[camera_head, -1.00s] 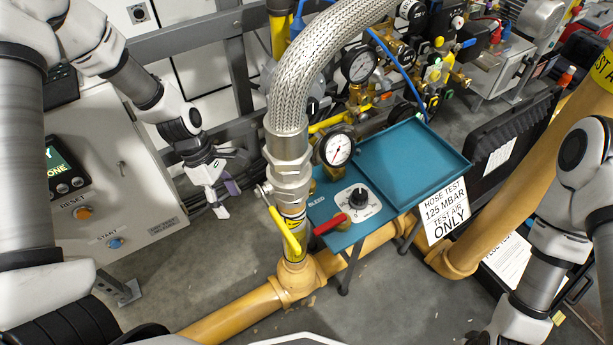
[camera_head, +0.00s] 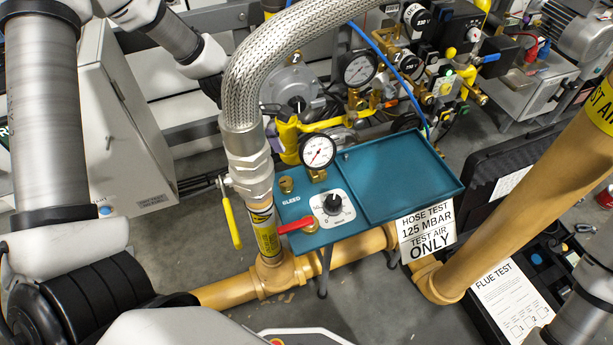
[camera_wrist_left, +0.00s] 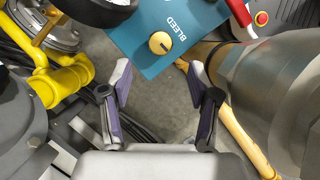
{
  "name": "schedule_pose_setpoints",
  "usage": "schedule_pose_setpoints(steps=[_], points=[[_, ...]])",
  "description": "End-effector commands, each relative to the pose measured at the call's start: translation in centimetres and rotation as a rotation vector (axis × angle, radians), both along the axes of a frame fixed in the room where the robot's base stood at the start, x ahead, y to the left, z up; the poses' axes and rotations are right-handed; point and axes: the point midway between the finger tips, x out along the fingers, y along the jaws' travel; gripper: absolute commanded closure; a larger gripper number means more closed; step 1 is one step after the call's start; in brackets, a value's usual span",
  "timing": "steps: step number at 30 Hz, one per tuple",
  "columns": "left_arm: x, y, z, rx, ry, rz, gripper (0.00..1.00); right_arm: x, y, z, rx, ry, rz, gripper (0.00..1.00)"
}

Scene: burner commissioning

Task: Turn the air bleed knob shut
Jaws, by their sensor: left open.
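The air bleed knob (camera_head: 286,185) is a small brass knob beside the word BLEED on a teal panel (camera_head: 296,212). In the left wrist view the knob (camera_wrist_left: 159,43) shows as a round brass face with a dark slot, near the panel edge. My left gripper (camera_wrist_left: 159,70) is open and empty; its two fingertips are spread just below the knob, not around it. In the head view my left arm reaches in behind the braided hose, and its fingers are hidden there. My right gripper is out of view.
A braided hose (camera_head: 240,90) and steel fitting stand left of the panel, with a yellow lever (camera_head: 230,222) beside them. A gauge (camera_head: 318,151), black dial knob (camera_head: 333,202) and red lever (camera_head: 296,226) crowd the panel. The teal tray (camera_head: 400,175) is empty.

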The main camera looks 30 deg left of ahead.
Motion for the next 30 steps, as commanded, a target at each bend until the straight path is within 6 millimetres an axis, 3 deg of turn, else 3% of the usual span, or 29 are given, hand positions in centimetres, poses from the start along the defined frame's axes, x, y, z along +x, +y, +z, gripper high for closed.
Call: schedule_pose_setpoints(steps=[4,13,23,24,29,30], points=[[0.0,-0.4,-1.4,0.000,0.002,-0.001,0.39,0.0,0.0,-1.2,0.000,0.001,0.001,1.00],[0.3,-2.4,-6.8,0.002,0.001,0.000,0.39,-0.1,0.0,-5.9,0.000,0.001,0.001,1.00],[0.4,-2.9,-7.2,0.000,0.000,0.000,0.39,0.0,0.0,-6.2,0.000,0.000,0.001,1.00],[0.4,-2.9,-7.2,0.000,0.000,0.000,0.42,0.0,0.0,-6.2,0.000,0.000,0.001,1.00],[0.4,-2.9,-7.2,0.000,0.000,0.000,0.99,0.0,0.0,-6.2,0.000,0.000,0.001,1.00],[0.4,-2.9,-7.2,0.000,0.000,0.000,0.99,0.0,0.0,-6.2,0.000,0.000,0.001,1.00]])
